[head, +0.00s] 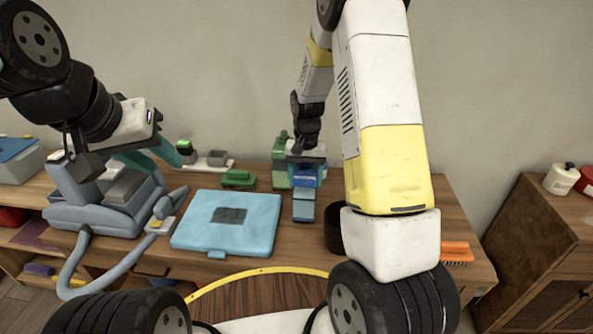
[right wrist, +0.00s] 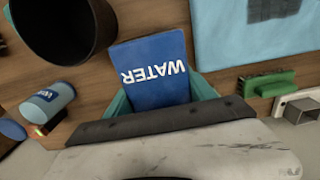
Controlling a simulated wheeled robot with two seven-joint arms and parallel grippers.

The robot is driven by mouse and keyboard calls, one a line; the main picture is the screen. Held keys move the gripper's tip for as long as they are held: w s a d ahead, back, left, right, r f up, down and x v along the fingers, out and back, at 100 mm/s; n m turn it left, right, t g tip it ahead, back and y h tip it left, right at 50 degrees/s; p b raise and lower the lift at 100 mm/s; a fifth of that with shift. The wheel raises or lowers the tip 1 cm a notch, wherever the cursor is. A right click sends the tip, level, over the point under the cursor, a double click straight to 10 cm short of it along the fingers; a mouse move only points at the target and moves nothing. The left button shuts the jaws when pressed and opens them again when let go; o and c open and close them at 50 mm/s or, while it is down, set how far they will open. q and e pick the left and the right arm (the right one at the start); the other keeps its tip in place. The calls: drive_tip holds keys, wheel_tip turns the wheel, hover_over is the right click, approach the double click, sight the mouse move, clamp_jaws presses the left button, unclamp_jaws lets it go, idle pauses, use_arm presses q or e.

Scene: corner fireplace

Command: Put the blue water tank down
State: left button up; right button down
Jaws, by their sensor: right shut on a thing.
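The blue water tank (right wrist: 155,72) carries white WATER lettering and sits between the teal fingers of my right gripper (right wrist: 160,100) in the right wrist view. In the head view the tank (head: 307,180) shows in part below that gripper, over the table. Whether its base touches the wood cannot be told. My left gripper (head: 150,155) is at the left, above the grey-blue cleaning machine (head: 95,212). Its teal fingers stand apart with nothing seen between them.
A light-blue flat case (head: 245,238) lies on the wooden table left of the tank. A dark round container (head: 334,230) stands to the right. A green brush (head: 238,179) lies behind the case, an orange brush (head: 457,250) at the right edge. A blue-labelled canister (right wrist: 47,104) lies near the tank.

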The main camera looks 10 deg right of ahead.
drive_tip(key=shift+f, duration=1)
drive_tip(key=shift+c, duration=1.6)
unclamp_jaws()
drive_tip(key=shift+f, duration=0.15)
wheel_tip(320, 180, up, 12)
drive_tip(key=s+r+n+t+y, duration=0.1)
drive_tip(key=s+r+n+t, duration=0.1)
drive_tip(key=s+r, duration=0.7)
drive_tip(key=s+a+r+n+t+y, duration=0.1)
drive_tip(key=s+r+t, duration=0.3)
drive_tip(key=s+r, duration=0.4)
drive_tip(key=s, duration=0.6)
drive_tip(key=shift+s+a+r+n, duration=0.2)
drive_tip(key=shift+s+r+n, duration=0.15)
drive_tip(key=shift+n, duration=0.05)
